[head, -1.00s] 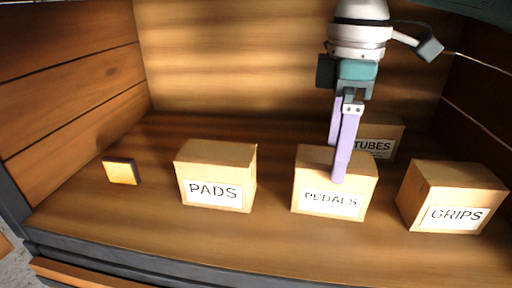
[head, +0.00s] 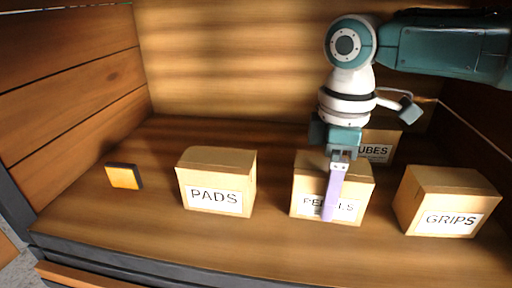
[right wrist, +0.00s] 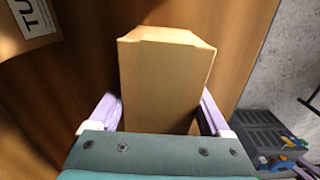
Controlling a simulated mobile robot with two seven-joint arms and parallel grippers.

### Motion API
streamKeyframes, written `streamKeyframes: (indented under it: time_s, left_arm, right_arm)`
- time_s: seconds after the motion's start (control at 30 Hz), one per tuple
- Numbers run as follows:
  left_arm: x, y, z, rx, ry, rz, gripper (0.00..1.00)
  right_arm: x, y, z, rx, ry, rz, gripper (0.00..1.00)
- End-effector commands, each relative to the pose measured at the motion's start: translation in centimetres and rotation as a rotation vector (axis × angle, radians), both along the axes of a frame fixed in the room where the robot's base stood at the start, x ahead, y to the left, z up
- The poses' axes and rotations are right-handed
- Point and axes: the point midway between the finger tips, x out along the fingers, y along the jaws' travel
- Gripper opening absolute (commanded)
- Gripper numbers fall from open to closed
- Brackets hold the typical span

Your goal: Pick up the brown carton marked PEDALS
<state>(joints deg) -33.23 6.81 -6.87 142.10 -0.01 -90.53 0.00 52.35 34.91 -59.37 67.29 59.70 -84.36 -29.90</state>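The brown carton marked PEDALS (head: 305,186) stands upright on the wooden floor of the cargo box, second from right in the front row. My right gripper (head: 333,188) points down over it in the head view. One lilac finger hangs in front of its label and hides some letters; the other finger is hidden. In the right wrist view the carton (right wrist: 165,75) lies between the two spread fingers of the gripper (right wrist: 163,98), with a narrow gap seeming to show at the sides. The gripper looks open around it. My left gripper is not in view.
The PADS carton (head: 214,200) stands to the left, the GRIPS carton (head: 447,203) to the right. The TUBES carton (head: 378,147) stands close behind. A small orange and black block (head: 123,176) lies far left. Floor between PADS and PEDALS is clear. Wooden walls enclose the back and sides.

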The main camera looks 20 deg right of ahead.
Motion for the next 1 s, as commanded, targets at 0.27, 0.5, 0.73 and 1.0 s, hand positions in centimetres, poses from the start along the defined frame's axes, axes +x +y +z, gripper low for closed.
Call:
streamKeyframes:
  time_s: [0.27,0.5,0.73,1.0]
  left_arm:
    - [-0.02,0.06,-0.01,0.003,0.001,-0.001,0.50]
    - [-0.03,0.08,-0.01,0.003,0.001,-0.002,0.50]
    - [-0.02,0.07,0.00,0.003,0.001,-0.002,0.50]
    - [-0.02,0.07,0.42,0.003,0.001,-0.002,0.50]
  right_arm:
    - [-0.01,0.01,0.03,0.000,0.000,0.000,0.37]
    - [0.00,0.00,0.05,0.000,0.000,0.000,0.10]
    - [0.05,0.02,0.13,0.001,-0.002,0.000,0.00]
    - [0.03,0.04,0.46,0.001,-0.002,0.000,0.00]
